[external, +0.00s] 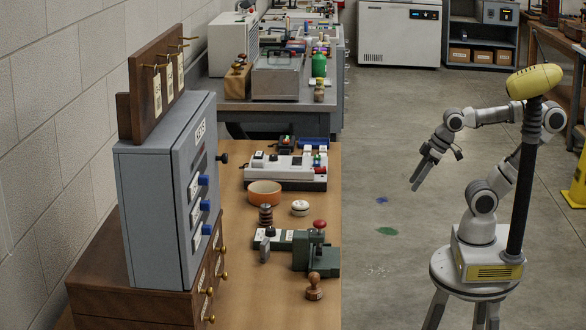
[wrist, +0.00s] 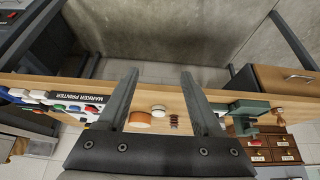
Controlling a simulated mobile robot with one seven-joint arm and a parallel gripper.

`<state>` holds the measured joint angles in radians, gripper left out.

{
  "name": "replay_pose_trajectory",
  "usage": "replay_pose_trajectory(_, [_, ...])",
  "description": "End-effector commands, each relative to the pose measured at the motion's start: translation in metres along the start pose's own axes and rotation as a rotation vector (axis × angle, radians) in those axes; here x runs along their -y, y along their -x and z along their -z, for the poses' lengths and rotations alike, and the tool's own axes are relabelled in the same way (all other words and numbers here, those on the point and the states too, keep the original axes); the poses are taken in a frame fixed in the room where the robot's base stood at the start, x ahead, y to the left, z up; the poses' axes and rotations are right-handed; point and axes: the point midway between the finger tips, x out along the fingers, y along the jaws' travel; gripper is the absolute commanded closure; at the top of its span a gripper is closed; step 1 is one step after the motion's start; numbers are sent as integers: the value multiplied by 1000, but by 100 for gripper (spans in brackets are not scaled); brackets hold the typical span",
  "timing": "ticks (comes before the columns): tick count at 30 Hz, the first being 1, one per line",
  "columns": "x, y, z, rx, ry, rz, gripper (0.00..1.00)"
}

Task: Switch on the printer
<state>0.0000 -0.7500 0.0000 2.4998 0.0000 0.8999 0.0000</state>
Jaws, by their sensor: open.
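The marker printer (external: 287,172) is a low pale device on the wooden workbench, behind an orange bowl in the external view. A dark red part shows at its right end. My gripper (external: 418,178) is open and empty, above the floor to the right of the bench, apart from the printer. Its fingers (wrist: 160,76) frame the bench in the wrist view.
On the bench stand the orange bowl (external: 265,194), a white round knob-like piece (external: 300,208), a dark ribbed piece (external: 265,215) and a green press with a red knob (external: 316,250). A grey key cabinet (external: 150,200) stands left. Open floor (external: 375,270) lies between bench and my base.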

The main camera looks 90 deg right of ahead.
Motion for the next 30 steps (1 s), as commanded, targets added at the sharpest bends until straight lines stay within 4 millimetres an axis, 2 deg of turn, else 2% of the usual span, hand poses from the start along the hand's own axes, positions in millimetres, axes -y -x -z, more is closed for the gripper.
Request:
replay_pose_trajectory(1, [0,0,0,0,0,0,40])
replay_pose_trajectory(5, [-1,4,7,4,0,-2,63])
replay_pose_trajectory(8, [-4,12,22,16,0,-7,81])
replay_pose_trajectory(11, [-10,21,46,34,1,-14,99])
replay_pose_trajectory(21, [-43,38,138,105,7,-32,100])
replay_pose_trajectory(30, [-85,34,208,166,9,-34,100])
